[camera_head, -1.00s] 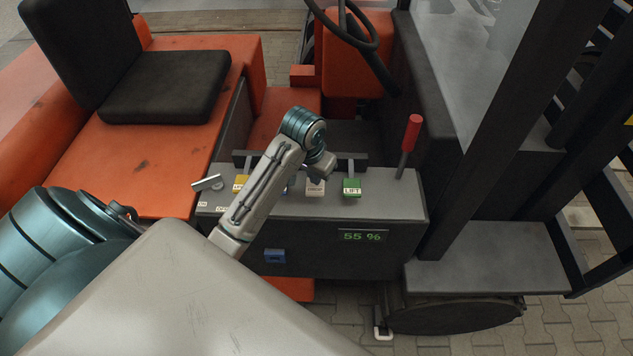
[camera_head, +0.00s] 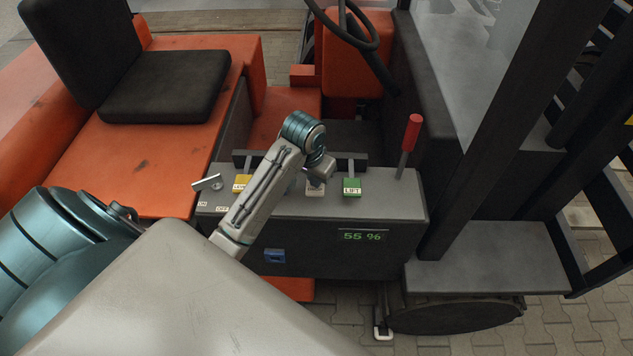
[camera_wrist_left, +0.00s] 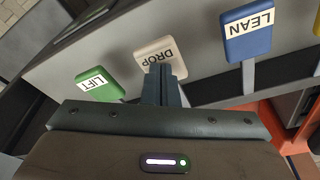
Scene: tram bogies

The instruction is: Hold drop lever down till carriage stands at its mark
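The drop lever has a cream paddle marked DROP (camera_wrist_left: 152,55), between the green LIFT lever (camera_wrist_left: 98,84) and the blue LEAN lever (camera_wrist_left: 248,32). In the head view the cream paddle (camera_head: 314,191) is partly covered by my left gripper (camera_head: 318,174). In the left wrist view the gripper's fingertips (camera_wrist_left: 163,72) are together, with nothing seen between them. They overlap the paddle's lower edge; I cannot tell whether they touch it. The panel display (camera_head: 362,237) reads 55 %. I cannot make out the carriage or its mark. My right gripper is out of view.
A yellow lever (camera_head: 242,183) and a silver switch (camera_head: 208,183) with ON and OFF labels are left on the console (camera_head: 400,205). A red-handled lever (camera_head: 412,132) stands at its right end. Dark mast bars (camera_head: 510,130) rise farther right.

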